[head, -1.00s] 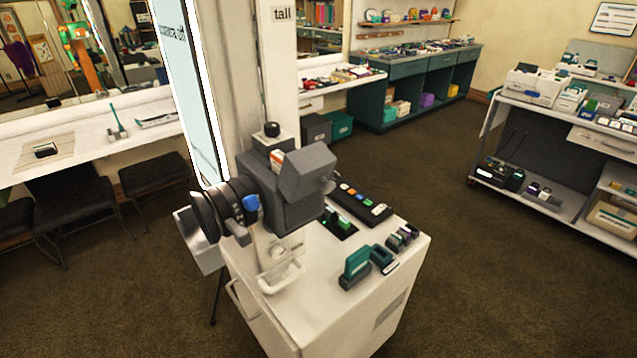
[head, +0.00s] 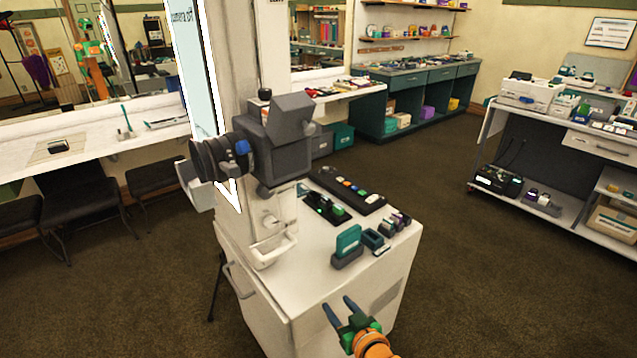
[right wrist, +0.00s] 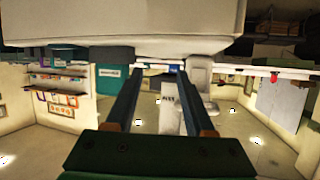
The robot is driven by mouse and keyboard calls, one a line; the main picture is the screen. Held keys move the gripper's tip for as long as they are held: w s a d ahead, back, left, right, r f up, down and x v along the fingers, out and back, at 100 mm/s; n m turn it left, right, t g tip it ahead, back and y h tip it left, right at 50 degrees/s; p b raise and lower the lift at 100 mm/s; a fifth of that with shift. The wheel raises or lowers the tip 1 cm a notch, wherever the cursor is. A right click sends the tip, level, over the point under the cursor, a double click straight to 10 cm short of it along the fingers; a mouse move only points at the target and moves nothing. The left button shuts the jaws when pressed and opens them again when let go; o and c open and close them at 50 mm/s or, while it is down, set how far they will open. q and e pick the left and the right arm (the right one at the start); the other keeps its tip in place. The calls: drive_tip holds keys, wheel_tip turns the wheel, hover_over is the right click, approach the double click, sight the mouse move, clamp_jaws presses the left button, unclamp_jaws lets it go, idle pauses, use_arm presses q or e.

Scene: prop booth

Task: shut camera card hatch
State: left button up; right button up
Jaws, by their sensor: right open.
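The dark grey camera (head: 278,158) is mounted above the left back part of a white cabinet (head: 290,290), its lens pointing left. A grey flap (head: 288,116), which looks like the card hatch, stands tilted up at the camera's top right. It looks open; its hinge is hard to make out. My right gripper (head: 337,303) is low in front of the cabinet, open and empty, well below and right of the camera. Its two spread fingers also show in the right wrist view (right wrist: 152,72), with nothing between them. My left gripper is out of view.
On the cabinet top lie a button strip (head: 347,190), a teal block in a grey holder (head: 348,245) and several small items. Carpet is clear to the right, before a shelf cart (head: 530,205).

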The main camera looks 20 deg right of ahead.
drive_tip(key=w+a+r+t+y+b, duration=0.1)
drive_tip(key=w+r+t+b, duration=0.15)
drive_tip(key=r, duration=0.65)
drive_tip(key=w+r+t+y+b, duration=0.1)
drive_tip(key=w+r+t, duration=0.15)
drive_tip(key=r, duration=0.55)
wheel_tip(320, 180, up, 10)
drive_tip(key=s+a+n+t+y+b, duration=0.1)
drive_tip(key=s+t+b, duration=0.1)
drive_tip(key=s+t, duration=0.15)
drive_tip(key=n+t+y+p, duration=0.3)
drive_tip(key=y, duration=0.2)
approach(311, 132)
drive_tip(key=x, duration=0.8)
drive_tip(key=shift+s, duration=0.1)
drive_tip(key=shift+r, duration=0.15)
drive_tip(key=shift+c, duration=0.6)
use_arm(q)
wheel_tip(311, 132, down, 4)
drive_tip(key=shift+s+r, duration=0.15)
use_arm(e)
clamp_jaws()
